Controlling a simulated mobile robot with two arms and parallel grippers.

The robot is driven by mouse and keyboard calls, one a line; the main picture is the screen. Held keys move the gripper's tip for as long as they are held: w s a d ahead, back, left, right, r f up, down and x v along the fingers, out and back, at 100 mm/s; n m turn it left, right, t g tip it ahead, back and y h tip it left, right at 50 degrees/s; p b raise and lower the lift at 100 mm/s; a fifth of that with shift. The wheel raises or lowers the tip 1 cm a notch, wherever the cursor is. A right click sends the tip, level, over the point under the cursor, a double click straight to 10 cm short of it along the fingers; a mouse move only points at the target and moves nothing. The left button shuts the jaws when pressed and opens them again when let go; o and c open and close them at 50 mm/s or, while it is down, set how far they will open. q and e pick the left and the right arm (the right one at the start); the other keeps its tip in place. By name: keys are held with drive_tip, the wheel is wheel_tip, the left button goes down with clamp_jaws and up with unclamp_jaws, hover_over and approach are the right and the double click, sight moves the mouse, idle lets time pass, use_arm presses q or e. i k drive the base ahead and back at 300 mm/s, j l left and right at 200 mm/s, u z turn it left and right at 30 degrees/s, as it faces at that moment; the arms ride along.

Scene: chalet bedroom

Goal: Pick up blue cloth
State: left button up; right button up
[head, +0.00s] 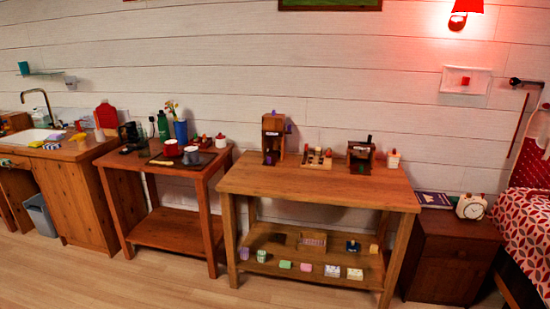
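No item is plainly recognisable as a blue cloth at this distance. A small flat blue-purple patch (55,137) lies on the sink counter (75,151) at the far left, beside the basin; it is too small to tell whether it is the cloth. A small yellow item (36,144) lies just left of it. Neither of my grippers is in view.
A side table (142,164) with a dark tray, mugs and a blue vase stands right of the counter. A larger wooden table (320,183) holds small wooden units. A nightstand (450,250) with a clock (471,206) and a bed (525,225) are right. Floor shows at lower left.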

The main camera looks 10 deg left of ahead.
sight(53, 146)
drive_tip(key=i+j+u, duration=0.1)
drive_tip(key=i+u, duration=0.25)
drive_tip(key=i+l+u, duration=0.1)
drive_tip(key=i+u, duration=0.2)
drive_tip(key=i, duration=0.25)
drive_tip(key=i+l+u, duration=0.15)
drive_tip(key=i+u, duration=0.2)
drive_tip(key=i+l+u, duration=0.35)
drive_tip(key=i, duration=0.15)
drive_tip(key=i+j+u, duration=0.4)
drive_tip(key=i+u, duration=0.75)
drive_tip(key=i, duration=0.15)
drive_tip(key=i+l+u, duration=0.1)
drive_tip(key=i+u, duration=0.3)
drive_tip(key=i+z, duration=0.15)
drive_tip(key=i, duration=0.3)
drive_tip(key=i+j+z, duration=0.15)
drive_tip(key=i, duration=0.25)
drive_tip(key=i+j+z, duration=0.2)
drive_tip(key=i, duration=0.25)
drive_tip(key=i+j+z, duration=0.15)
drive_tip(key=i, duration=0.25)
